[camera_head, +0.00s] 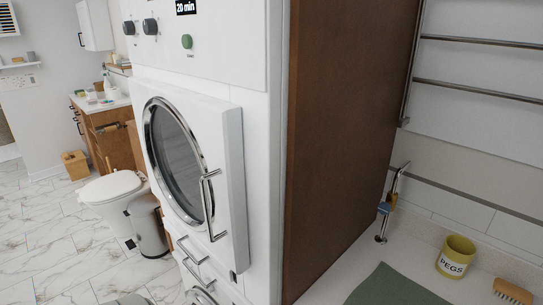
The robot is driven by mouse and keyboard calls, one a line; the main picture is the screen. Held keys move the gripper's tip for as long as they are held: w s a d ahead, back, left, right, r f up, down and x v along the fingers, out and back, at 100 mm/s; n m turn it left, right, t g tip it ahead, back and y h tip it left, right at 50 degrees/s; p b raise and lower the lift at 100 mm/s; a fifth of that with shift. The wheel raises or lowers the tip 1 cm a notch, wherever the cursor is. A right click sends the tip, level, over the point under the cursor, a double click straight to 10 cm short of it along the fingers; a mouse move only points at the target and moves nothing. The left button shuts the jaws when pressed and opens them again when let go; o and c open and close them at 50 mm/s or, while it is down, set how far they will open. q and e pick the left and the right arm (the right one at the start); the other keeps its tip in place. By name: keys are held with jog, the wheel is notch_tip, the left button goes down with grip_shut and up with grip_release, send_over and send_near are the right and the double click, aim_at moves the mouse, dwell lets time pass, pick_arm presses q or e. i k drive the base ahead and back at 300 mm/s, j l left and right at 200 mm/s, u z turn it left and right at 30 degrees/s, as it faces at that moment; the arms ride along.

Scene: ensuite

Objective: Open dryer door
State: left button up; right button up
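The white dryer (262,150) stands in the middle of the head view, above a second appliance whose top part shows at the bottom. The dryer door (230,139) is a thick white panel with a round, chrome-rimmed dark window (175,155). A chrome bar handle (208,207) stands upright on the door's right side. The door panel stands out from the dryer's front and looks shut; I cannot tell whether it is slightly ajar. Neither of my grippers is in view, and nothing touches the handle.
A brown wood panel (338,130) flanks the dryer on the right. Beyond it is a counter with a green mat (395,288), a yellow peg pot (456,257) and a brush (513,291). At left are a toilet (110,187), a bin (148,225) and open marble floor (60,240).

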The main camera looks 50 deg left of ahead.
aim_at(191, 143)
jog(key=k+l+u, duration=0.15)
jog(key=u, duration=1.95)
